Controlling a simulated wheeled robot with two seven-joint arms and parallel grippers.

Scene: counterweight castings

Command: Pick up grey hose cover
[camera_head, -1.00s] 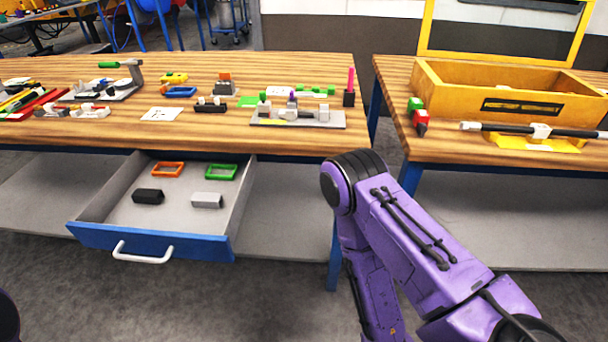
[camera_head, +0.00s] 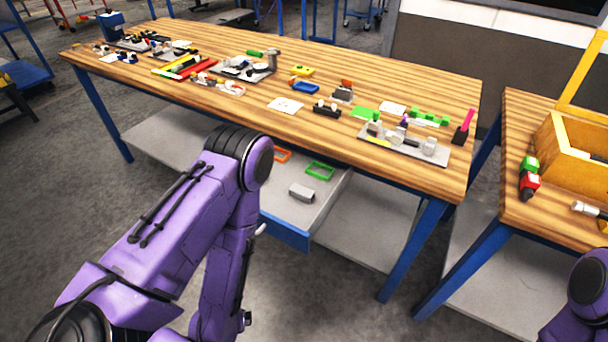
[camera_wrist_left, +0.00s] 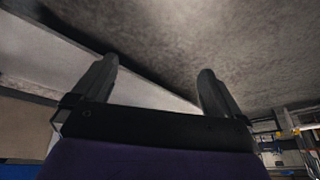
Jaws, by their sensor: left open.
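The grey hose cover (camera_head: 301,193) appears to be the small light grey block lying in the open drawer (camera_head: 322,205) under the long workbench. In the head view my left arm comes in from the lower left and hides the left part of the drawer; its gripper is out of sight there. In the left wrist view my left gripper (camera_wrist_left: 156,88) is open with nothing between its fingers, facing grey floor and a pale panel. The hose cover does not show in that view. My right gripper is not in view; only part of my right arm shows at the lower right.
A green frame (camera_head: 320,170) and an orange frame (camera_head: 283,155) lie in the drawer behind the grey block. The workbench top (camera_head: 240,105) above holds several fixtures and parts. A second table (camera_head: 525,218) with a yellow box (camera_head: 575,160) stands at the right.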

